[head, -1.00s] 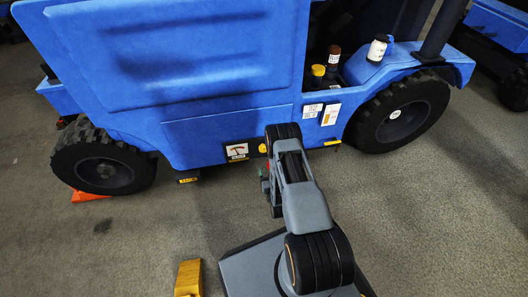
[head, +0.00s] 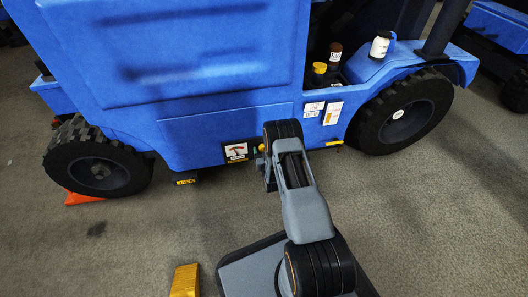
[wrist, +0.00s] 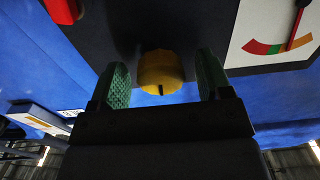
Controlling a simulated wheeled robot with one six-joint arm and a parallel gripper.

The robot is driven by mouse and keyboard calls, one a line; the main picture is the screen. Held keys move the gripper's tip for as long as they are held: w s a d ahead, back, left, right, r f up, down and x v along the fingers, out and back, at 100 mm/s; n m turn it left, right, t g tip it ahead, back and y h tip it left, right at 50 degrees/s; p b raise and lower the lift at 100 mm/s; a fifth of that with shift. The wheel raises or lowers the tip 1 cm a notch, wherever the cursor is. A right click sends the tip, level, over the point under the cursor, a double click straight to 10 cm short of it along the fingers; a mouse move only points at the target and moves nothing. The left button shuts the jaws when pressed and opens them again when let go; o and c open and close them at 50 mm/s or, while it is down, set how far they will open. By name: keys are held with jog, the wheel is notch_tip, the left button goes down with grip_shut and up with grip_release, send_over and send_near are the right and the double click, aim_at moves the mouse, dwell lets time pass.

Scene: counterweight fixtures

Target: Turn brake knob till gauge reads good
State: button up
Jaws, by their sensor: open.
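The yellow brake knob (wrist: 161,72) is on a dark panel on the blue machine. In the wrist view it sits between the green-padded fingers of my gripper (wrist: 162,68), with a small gap on each side. My gripper is open. A dark mark shows on the knob's lower edge. The gauge (wrist: 275,35) is right of the knob, with red, orange and green bands. Its red needle (wrist: 296,28) ends near where orange meets green. In the head view the gauge (head: 236,152) is too small to read, and my arm hides most of the gripper.
A red part (wrist: 62,10) sits on the panel's left side in the wrist view. Black wheels (head: 97,165) and (head: 402,113) flank the panel. A yellow block (head: 185,281) lies on the floor. Bottles (head: 380,46) stand on the ledge above.

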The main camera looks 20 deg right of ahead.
jog(key=shift+c, duration=0.2)
jog(key=c, duration=0.9)
jog(key=shift+m, duration=3.3)
jog(key=o, duration=0.9)
jog(key=shift+o, duration=0.2)
